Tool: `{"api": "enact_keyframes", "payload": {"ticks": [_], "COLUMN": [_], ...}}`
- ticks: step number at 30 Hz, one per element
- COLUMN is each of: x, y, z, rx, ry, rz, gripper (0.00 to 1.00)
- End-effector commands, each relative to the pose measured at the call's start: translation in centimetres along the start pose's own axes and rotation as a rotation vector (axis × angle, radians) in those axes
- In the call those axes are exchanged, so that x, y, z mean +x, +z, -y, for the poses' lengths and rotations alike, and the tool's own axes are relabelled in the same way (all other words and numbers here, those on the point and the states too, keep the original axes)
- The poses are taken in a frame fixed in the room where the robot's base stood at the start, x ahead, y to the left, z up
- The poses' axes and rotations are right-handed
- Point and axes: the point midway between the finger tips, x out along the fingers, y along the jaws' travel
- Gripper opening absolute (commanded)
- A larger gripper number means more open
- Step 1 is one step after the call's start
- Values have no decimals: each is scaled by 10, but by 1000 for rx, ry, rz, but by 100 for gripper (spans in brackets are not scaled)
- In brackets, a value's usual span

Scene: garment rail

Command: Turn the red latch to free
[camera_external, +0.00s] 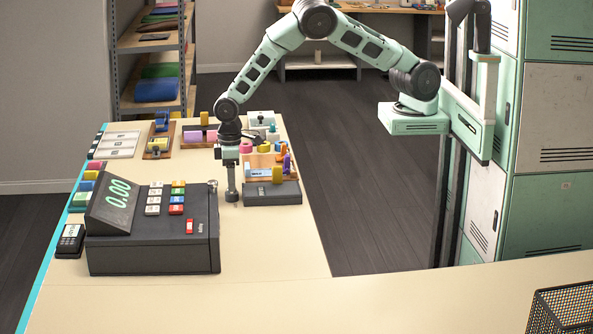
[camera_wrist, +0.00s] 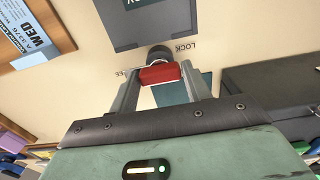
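The red latch (camera_wrist: 160,75) shows in the wrist view, in front of a dark round knob (camera_wrist: 160,55). The word LOCK (camera_wrist: 186,47) is printed upside down to its upper right. A partly hidden label ending in E shows at its left, beside my finger. My gripper (camera_wrist: 161,78) has one finger on each side of the latch, and no gap shows between fingers and latch. In the external view my gripper (camera_external: 232,197) points straight down low over the table, just left of a dark grey box (camera_external: 285,194). The latch cannot be made out there.
A cash register (camera_external: 150,240) stands close at the left of my gripper. A wooden tray (camera_external: 262,160) with small coloured items lies behind the grey box. The table (camera_external: 270,245) is clear in front. Lockers (camera_external: 555,140) stand at the right.

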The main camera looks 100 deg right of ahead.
Motion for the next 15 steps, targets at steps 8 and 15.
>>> {"api": "enact_keyframes", "payload": {"ticks": [8,15], "x": [0,-1], "y": [0,-1], "z": [0,0], "rx": [26,124], "ry": [0,-1], "rz": [0,-1], "gripper": [23,23]}}
